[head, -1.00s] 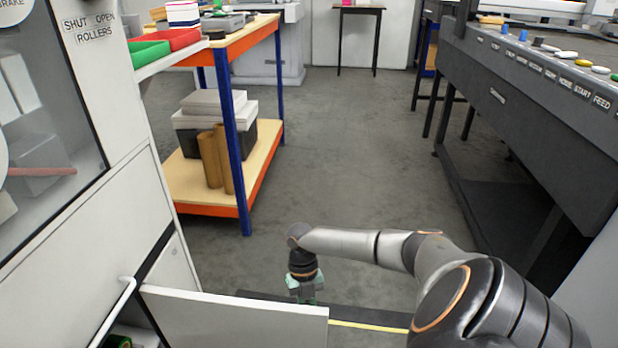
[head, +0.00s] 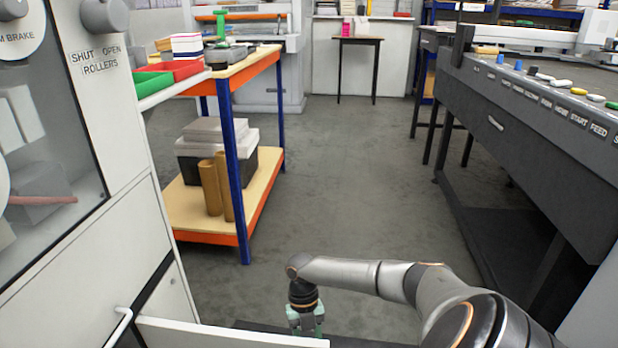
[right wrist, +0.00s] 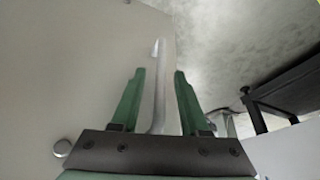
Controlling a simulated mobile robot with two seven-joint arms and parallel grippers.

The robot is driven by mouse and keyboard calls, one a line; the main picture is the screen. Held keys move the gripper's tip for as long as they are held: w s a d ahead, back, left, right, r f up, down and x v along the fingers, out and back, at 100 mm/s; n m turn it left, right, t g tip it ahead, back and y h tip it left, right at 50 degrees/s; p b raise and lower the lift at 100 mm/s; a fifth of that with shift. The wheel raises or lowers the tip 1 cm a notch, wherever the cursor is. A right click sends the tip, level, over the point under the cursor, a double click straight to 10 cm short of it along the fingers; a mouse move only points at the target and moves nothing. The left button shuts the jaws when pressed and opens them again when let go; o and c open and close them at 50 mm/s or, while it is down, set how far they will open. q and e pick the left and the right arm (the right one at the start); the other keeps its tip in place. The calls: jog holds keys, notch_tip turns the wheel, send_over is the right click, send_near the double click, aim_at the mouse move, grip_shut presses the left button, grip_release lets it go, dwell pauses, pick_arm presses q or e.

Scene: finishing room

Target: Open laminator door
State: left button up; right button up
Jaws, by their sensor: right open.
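The laminator (head: 165,262) is the white cabinet with a window and knobs at the left of the head view. A white door panel (head: 215,334) stands swung out from its lower front, seen mostly along its top edge. My right gripper (head: 306,320) is just beyond the panel's free end, pointing down. In the right wrist view, a pale upright bar handle (right wrist: 159,90) on a flat panel (right wrist: 70,70) shows between the two green fingers of the right gripper (right wrist: 158,75). The fingers are apart; contact with the bar cannot be told. My left gripper is out of view.
A wooden-shelved bench (head: 190,225) with blue legs, trays and boxes stands beyond the laminator. A long dark machine (head: 530,125) with buttons lines the right. Grey floor (head: 340,180) is clear between them. A small black table (head: 357,41) stands at the back.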

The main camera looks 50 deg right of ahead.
pick_arm(q)
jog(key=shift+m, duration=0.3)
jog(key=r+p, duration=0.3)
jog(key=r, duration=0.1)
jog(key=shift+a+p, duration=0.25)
jog(key=shift+p, duration=0.15)
pick_arm(e)
jog(key=v, duration=1.2)
jog(key=shift+r, duration=0.25)
